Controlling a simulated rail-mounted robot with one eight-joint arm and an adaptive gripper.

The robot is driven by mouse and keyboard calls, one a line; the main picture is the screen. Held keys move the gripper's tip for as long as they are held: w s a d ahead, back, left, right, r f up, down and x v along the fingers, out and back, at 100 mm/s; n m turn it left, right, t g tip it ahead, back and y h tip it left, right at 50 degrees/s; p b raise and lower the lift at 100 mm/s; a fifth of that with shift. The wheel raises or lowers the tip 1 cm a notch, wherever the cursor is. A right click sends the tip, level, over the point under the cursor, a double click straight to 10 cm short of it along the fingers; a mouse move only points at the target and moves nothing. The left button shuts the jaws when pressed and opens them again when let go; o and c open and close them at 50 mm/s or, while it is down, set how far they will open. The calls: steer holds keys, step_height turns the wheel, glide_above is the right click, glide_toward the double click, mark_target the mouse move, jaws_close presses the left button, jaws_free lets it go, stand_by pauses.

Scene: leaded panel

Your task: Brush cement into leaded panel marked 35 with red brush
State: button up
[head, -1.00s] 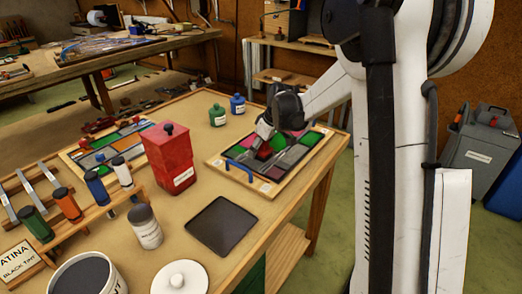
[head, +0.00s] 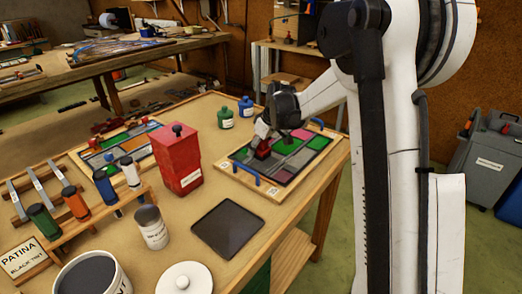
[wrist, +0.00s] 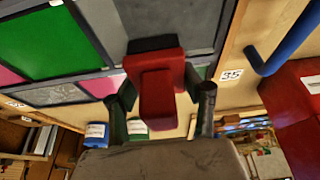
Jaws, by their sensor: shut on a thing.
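The leaded panel marked 35 (head: 308,155) lies in a wooden frame on the bench, with green, pink and grey panes. Its 35 label shows in the wrist view (wrist: 230,75) beside a blue handle. My gripper (head: 262,143) is over the left part of the panel. In the wrist view, my gripper (wrist: 165,100) is shut on the red brush (wrist: 157,93), one finger on each side. The brush's dark end is at the grey panes and dark lead lines; I cannot tell whether it touches them. The red brush also shows in the head view (head: 263,153).
A red container (head: 178,160) stands left of the panel, with green (head: 225,118) and blue (head: 246,107) bottles behind. Another leaded panel (head: 113,147) lies further left. A dark square pad (head: 228,229), a grey can (head: 151,229) and a white bucket (head: 93,275) are in front.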

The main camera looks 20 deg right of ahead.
mark_target(248, 144)
steer(key=shift+w+a, duration=0.25)
steer(key=shift+w, duration=0.15)
steer(key=shift+w+a, duration=0.4)
steer(key=shift+w, duration=0.25)
steer(key=shift+w+a, duration=0.4)
steer(key=shift+w, duration=0.25)
steer(key=shift+w, duration=0.1)
steer(key=shift+w+a+b, duration=0.15)
steer(key=shift+w+a, duration=0.25)
steer(key=shift+w, duration=0.2)
steer(key=shift+w+a+b, duration=0.15)
steer(key=shift+w+a, duration=0.25)
steer(key=shift+w, duration=0.2)
steer(key=shift+d, duration=0.1)
steer(key=shift+w+d, duration=0.65)
steer(key=shift+d, duration=0.35)
steer(key=shift+w+d, duration=0.1)
steer(key=shift+d, duration=0.05)
